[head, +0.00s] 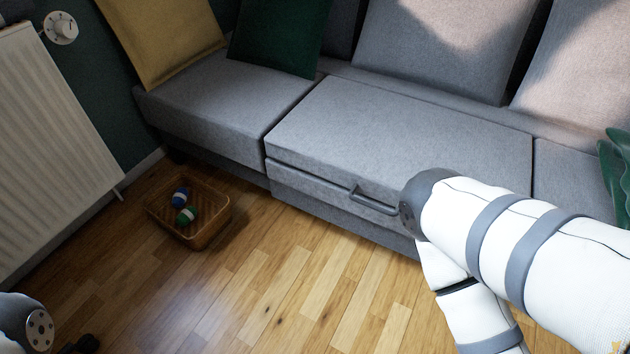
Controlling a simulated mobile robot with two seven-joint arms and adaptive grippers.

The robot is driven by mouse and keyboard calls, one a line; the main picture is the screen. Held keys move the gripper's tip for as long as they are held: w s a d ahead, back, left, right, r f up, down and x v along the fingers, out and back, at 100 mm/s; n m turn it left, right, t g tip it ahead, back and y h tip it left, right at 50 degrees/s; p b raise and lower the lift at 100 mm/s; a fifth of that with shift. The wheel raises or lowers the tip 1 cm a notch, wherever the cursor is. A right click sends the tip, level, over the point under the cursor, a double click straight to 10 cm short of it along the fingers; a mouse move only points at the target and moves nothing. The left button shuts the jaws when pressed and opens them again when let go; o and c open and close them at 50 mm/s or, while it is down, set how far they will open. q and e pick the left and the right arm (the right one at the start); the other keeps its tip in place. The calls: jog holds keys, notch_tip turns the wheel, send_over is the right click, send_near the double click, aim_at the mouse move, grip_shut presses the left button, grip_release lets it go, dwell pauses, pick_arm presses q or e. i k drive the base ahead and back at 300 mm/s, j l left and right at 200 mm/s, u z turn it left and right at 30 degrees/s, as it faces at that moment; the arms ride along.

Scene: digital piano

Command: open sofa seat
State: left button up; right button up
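The grey sofa's middle seat section (400,130) lies flat, level with the left seat (225,105). A dark line runs along its front edge above the front panel (320,213). A grey bar handle (372,202) sticks out from that front edge. My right arm's elbow is in front of the seat, just right of the handle in the picture. Its forearm goes down out of the frame, so my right gripper is not seen. At the bottom left corner, a small dark part, perhaps of my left gripper (82,345), just shows; its fingers cannot be made out.
A wicker basket (218,228) with two striped balls stands on the wooden floor by the sofa's left part. A white radiator (50,150) is at the left. Yellow (160,35) and green (280,35) cushions lean at the back.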

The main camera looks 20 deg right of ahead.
aim_at(369, 140)
jog(key=z, duration=0.9)
